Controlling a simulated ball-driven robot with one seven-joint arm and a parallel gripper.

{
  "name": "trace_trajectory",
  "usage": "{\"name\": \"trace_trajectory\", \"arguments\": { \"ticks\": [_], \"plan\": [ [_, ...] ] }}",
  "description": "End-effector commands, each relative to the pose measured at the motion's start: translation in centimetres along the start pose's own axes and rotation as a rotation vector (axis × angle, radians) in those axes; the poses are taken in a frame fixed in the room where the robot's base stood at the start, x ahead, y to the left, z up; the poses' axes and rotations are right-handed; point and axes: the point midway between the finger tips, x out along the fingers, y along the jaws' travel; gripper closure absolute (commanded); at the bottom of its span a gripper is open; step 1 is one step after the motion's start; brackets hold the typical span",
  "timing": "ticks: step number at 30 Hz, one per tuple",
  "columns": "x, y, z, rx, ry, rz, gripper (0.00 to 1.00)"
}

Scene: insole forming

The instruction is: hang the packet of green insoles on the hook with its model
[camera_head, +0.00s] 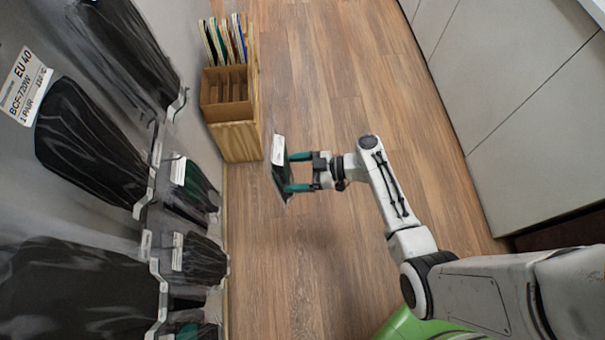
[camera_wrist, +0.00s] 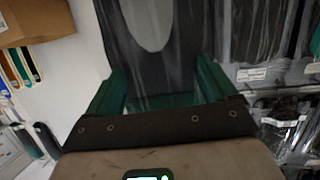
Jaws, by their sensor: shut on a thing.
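My gripper (camera_head: 291,172) has two green fingers and is shut on a dark packet (camera_head: 280,183) with a white label at its top. It holds the packet in the air over the floor, a little right of the wall display. In the wrist view the packet (camera_wrist: 120,50) fills the space between the fingers, dark with a grey oval patch; the insole colour is hard to tell. Hooks stick out of the wall with packets on them. A hanging packet with some green (camera_head: 197,186) is on the left wall; the model codes on the small labels are unreadable.
Large black packets (camera_head: 90,140) hang on the left wall, one labelled EU 40, BCF-720W. A wooden stand with a brown divided box (camera_head: 228,112) and several coloured insoles (camera_head: 226,40) stands at the back. White cabinets (camera_head: 510,80) line the right. The floor (camera_head: 320,90) between is clear.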

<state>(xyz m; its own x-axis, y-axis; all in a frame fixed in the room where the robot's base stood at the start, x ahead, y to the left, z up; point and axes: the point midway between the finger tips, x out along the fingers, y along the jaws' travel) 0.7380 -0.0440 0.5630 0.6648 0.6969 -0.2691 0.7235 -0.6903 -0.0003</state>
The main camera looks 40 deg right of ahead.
Motion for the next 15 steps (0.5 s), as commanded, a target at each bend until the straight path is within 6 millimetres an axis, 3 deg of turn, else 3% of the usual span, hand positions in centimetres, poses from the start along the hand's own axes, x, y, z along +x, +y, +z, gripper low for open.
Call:
{"name": "trace_trajectory", "arguments": {
  "ticks": [1, 5, 10, 15],
  "plan": [
    [-0.3, 0.1, 1.3, -0.012, -0.004, -0.036, 0.47],
    [-1.1, -0.2, 2.2, -0.03, -0.015, -0.103, 0.47],
    [-1.1, -0.5, 2.1, -0.039, -0.02, -0.131, 0.47],
    [0.2, -0.7, 1.6, -0.038, -0.019, -0.132, 0.47]
  ]
}}
